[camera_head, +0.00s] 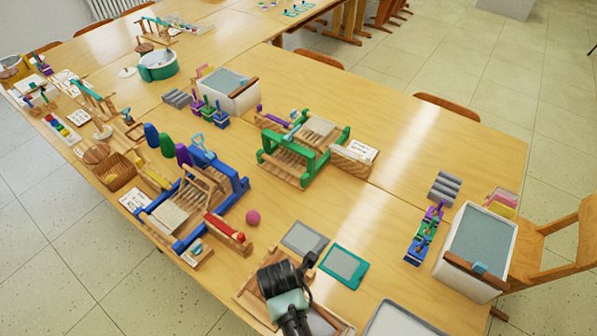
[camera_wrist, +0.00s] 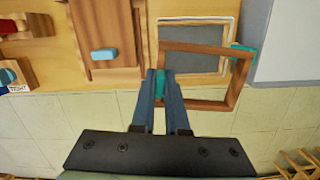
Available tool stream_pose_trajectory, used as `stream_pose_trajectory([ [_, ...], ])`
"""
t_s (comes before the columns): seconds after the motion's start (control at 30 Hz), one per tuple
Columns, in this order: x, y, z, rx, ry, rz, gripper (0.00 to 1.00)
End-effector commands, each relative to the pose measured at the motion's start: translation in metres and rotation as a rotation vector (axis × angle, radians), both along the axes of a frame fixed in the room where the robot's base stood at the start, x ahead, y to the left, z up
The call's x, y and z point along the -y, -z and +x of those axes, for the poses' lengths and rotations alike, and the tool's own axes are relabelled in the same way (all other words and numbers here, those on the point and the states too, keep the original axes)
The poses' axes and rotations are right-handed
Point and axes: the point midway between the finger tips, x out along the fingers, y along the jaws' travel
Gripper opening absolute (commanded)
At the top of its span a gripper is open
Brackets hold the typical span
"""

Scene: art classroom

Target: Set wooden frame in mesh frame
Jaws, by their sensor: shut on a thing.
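My gripper (camera_wrist: 164,78) is shut on the wooden frame (camera_wrist: 208,104), an open brown rectangle gripped at its left side in the wrist view. The frame is tilted and partly overlaps the mesh frame (camera_wrist: 195,35), a grey screen with a pale rim. I cannot tell whether the two touch. Teal patches show at the wooden frame's upper right corner and by my fingers. In the head view my dark wrist hides the gripper and most of the held frame.
A wooden tray (camera_wrist: 128,55) holding a light blue block (camera_wrist: 104,54) lies left of the mesh frame. A grey panel (camera_head: 303,238) and teal-rimmed panel (camera_head: 344,266) lie beyond my wrist. Blue (camera_head: 240,183) and green (camera_head: 270,158) looms stand farther back. The table's front edge is close.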

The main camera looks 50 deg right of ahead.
Motion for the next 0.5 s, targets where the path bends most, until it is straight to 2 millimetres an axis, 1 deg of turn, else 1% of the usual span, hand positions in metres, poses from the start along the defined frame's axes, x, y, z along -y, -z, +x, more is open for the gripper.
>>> stream_pose_trajectory([
  [0.03,0.006,-0.002,-0.003,0.0,-0.034,0.0,0.0],
  [0.1,0.01,-0.003,-0.006,-0.001,-0.081,0.0,0.0],
  [0.2,0.014,-0.004,-0.007,-0.002,-0.12,0.0,0.0],
  [0.37,0.015,0.0,-0.008,-0.001,-0.134,0.0,0.0],
  [0.5,0.015,0.008,-0.008,-0.001,-0.133,0.0,0.0],
])
